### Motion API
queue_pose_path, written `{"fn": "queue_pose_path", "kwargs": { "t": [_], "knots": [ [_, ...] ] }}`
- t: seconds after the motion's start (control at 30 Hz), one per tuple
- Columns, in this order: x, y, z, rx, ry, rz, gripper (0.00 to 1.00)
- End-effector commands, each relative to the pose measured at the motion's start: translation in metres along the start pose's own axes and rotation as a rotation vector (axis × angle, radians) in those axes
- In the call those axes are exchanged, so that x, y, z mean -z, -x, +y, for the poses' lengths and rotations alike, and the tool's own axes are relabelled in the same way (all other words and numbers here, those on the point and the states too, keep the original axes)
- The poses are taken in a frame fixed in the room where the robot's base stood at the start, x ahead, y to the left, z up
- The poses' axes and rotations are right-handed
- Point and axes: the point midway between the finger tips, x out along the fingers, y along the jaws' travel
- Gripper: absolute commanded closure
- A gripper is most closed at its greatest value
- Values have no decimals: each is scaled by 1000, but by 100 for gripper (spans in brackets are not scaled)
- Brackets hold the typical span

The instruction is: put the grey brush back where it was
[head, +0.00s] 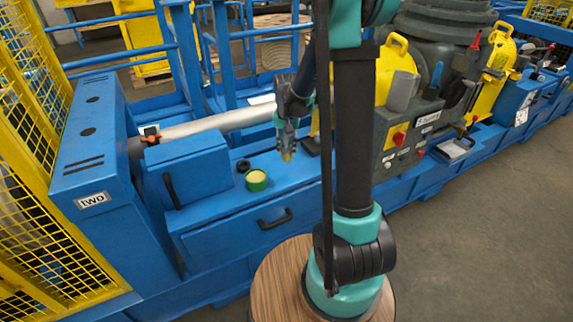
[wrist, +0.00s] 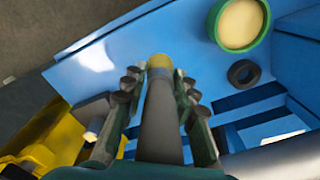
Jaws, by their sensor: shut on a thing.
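My gripper (wrist: 158,90) is shut on the grey brush (wrist: 160,125), whose grey handle runs between the fingers in the wrist view. Its yellow tip (wrist: 159,62) points away from my wrist. In the head view my gripper (head: 287,135) hangs over the blue bench, and the yellow brush tip (head: 287,157) points down. I cannot tell whether the tip touches the bench. The upper part of the brush is hidden by the gripper in the head view.
A green tin with pale yellow contents (head: 256,181) stands on the blue bench (head: 215,215), left of the brush. A black ring (head: 243,166) lies beside it. A pale roller (head: 220,123) runs behind. A grey machine with yellow guards (head: 397,72) stands to the right.

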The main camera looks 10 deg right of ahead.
Motion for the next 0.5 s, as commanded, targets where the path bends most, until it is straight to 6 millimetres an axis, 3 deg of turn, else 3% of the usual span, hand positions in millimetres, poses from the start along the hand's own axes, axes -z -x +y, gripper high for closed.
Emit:
{"fn": "queue_pose_path", "kwargs": {
  "t": [0.1, 0.5],
  "knots": [
    [0, -22, 0, 0, 0, 0, 100],
    [0, -60, 0, 0, 0, 0, 100]
  ]
}}
